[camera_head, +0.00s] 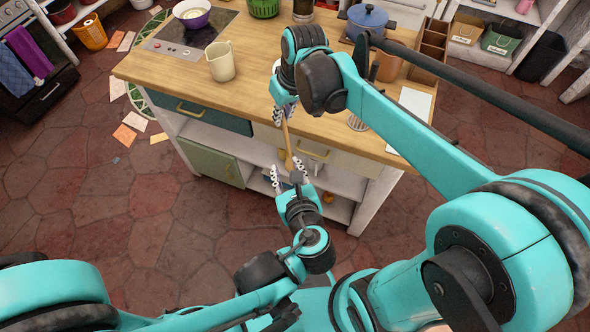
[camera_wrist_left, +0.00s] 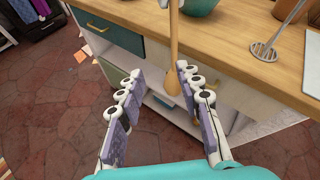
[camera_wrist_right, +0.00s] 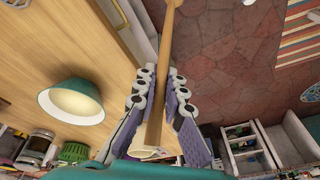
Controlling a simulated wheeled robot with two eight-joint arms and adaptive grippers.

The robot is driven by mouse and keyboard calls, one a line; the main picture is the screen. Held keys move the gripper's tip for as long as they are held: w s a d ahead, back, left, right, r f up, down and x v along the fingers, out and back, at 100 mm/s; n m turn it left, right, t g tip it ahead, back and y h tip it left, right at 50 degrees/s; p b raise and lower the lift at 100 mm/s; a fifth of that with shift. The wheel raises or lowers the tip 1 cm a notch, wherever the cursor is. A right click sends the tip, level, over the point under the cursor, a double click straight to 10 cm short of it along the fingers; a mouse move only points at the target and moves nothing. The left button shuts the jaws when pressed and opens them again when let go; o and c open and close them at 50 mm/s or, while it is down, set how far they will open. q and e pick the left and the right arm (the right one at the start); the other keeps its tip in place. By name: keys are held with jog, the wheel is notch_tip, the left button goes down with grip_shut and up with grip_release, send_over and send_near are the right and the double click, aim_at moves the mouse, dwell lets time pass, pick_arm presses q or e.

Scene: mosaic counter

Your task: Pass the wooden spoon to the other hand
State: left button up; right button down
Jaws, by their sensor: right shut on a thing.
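The wooden spoon (camera_head: 286,138) hangs past the counter's front edge, long and light brown, pointing down. My right gripper (camera_head: 284,114) is shut on its upper part; the right wrist view shows the handle (camera_wrist_right: 157,95) between the fingers. My left gripper (camera_head: 287,166) is below, open, with its fingers pointing up toward the spoon. In the left wrist view the spoon's lower end (camera_wrist_left: 173,78) shows between the spread left fingers (camera_wrist_left: 141,65), nearer the right-hand one. Both left fingers look apart from it.
The wooden counter (camera_head: 190,85) lies behind, with drawers and open shelves under its edge. Open floor lies at left.

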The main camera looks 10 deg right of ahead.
aim_at(287, 145)
pick_arm(q)
jog(key=w+f, duration=0.1)
jog(key=w, duration=0.2)
jog(key=w+d+f+m, duration=0.1)
jog(key=w, duration=0.2)
jog(key=w+f+m, duration=0.1)
jog(key=w+f, duration=0.1)
jog(key=w, duration=0.2)
jog(key=shift+d+t+h, duration=0.3)
jog(key=shift+d+t, duration=0.05)
jog(key=shift+t, duration=0.05)
grip_shut()
pick_arm(e)
jog(key=c, duration=1.5)
grip_release()
jog(key=shift+c, duration=0.2)
